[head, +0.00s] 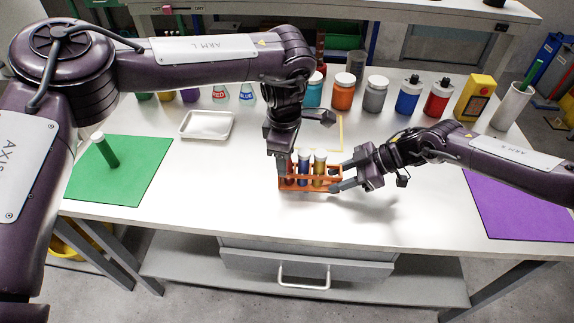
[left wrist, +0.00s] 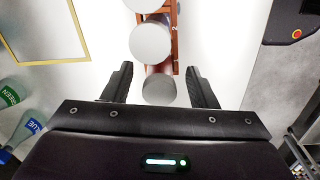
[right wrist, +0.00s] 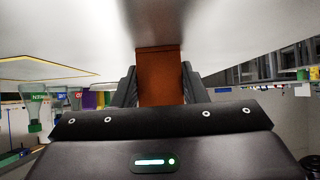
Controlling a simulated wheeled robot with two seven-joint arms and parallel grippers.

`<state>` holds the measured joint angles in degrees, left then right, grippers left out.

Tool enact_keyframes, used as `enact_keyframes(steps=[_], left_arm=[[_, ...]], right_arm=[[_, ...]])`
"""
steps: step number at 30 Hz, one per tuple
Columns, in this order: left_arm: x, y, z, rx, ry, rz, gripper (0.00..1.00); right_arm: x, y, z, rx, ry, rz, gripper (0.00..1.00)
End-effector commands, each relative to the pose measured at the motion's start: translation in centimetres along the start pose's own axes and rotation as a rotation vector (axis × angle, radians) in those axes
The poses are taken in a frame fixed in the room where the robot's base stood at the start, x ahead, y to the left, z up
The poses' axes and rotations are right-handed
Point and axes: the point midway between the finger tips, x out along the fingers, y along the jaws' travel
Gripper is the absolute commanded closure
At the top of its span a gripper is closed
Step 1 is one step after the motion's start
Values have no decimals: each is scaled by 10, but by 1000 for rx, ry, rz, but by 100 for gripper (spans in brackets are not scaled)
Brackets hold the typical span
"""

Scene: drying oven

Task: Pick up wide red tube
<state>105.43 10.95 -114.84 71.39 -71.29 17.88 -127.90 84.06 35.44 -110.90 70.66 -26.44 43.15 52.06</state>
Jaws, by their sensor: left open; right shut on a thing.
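The orange rack (head: 312,187) stands on the white table with a blue tube (head: 303,168) and a yellow tube (head: 320,167) upright in it. The red tube, with a grey cap (left wrist: 158,91), is at the rack's left end, mostly hidden in the head view by my left gripper. My left gripper (left wrist: 160,88) is open, pointing down, with its fingers on either side of that cap. My right gripper (head: 334,178) is shut on the rack's right end; the orange end piece (right wrist: 160,78) shows between its fingers in the right wrist view.
A white tray (head: 207,125) lies left of the rack. A green mat (head: 135,185) with a green tube (head: 105,150) is at left, a purple mat (head: 525,212) at right. Several bottles line the back, including an orange one (head: 342,96). The table front is clear.

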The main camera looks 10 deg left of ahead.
Motion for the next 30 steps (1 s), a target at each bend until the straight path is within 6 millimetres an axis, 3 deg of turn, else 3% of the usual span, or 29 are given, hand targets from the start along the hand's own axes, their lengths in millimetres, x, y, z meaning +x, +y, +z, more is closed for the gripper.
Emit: enact_keyframes(steps=[7,18,26,30], left_arm=[[3,1,0,0,-1,2,47],[3,0,0,0,-1,1,94],[2,1,1,0,-1,1,94],[-8,2,0,0,-1,3,94]], right_arm=[[0,0,0,0,0,0,74],[0,0,0,0,0,0,74],[0,0,0,0,0,0,74],[0,0,0,0,0,0,74]])
